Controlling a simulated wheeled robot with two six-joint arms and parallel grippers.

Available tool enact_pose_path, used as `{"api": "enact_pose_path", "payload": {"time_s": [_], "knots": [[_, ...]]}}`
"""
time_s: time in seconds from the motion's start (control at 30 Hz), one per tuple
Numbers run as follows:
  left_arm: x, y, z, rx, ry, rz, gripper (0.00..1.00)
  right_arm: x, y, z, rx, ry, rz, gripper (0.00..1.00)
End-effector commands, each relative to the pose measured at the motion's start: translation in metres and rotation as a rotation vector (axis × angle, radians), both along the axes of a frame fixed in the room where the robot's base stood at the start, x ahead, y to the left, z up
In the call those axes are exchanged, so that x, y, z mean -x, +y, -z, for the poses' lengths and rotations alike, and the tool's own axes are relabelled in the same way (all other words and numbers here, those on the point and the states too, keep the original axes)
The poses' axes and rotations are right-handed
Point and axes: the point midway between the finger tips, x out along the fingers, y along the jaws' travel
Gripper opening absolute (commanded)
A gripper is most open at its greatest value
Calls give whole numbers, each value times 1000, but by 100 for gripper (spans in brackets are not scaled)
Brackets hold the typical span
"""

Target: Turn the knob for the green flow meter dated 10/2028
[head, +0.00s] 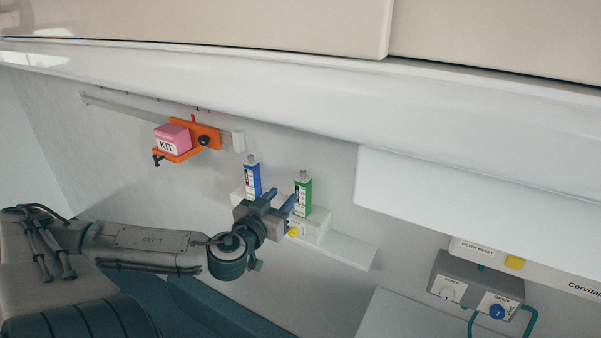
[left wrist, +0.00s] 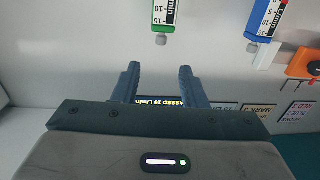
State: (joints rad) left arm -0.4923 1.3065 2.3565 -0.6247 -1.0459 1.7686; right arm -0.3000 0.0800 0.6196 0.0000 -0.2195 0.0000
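The green flow meter (head: 303,196) stands upright on a white wall unit (head: 317,229), right of the blue flow meter (head: 252,179). In the left wrist view the green meter (left wrist: 166,14) and blue meter (left wrist: 262,22) hang into the top edge; no date is readable. My left gripper (head: 284,198) is in front of the unit. In the left wrist view its two fingers (left wrist: 158,68) are apart with nothing between them, short of the green meter's grey end. A yellow knob-like part (head: 293,232) shows just below the gripper; I cannot tell which meter it serves. My right gripper is out of view.
An orange bracket (head: 186,143) holds a pink KIT box (head: 172,139) on a wall rail. A grey box (head: 472,290) with a white knob and a blue knob is at lower right. A dark label (left wrist: 155,102) shows partly behind the fingers. A white cabinet overhangs at upper right.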

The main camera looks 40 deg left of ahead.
Motion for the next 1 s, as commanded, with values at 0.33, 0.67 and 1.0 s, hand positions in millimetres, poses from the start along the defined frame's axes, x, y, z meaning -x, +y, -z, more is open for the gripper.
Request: {"api": "enact_pose_path", "payload": {"time_s": [0.33,0.67,1.0], "knots": [[-31,10,0,4,-8,-7,39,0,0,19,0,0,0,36],[-64,20,-2,4,-6,-7,39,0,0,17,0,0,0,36],[-95,28,-2,1,-4,-5,39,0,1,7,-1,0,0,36]]}}
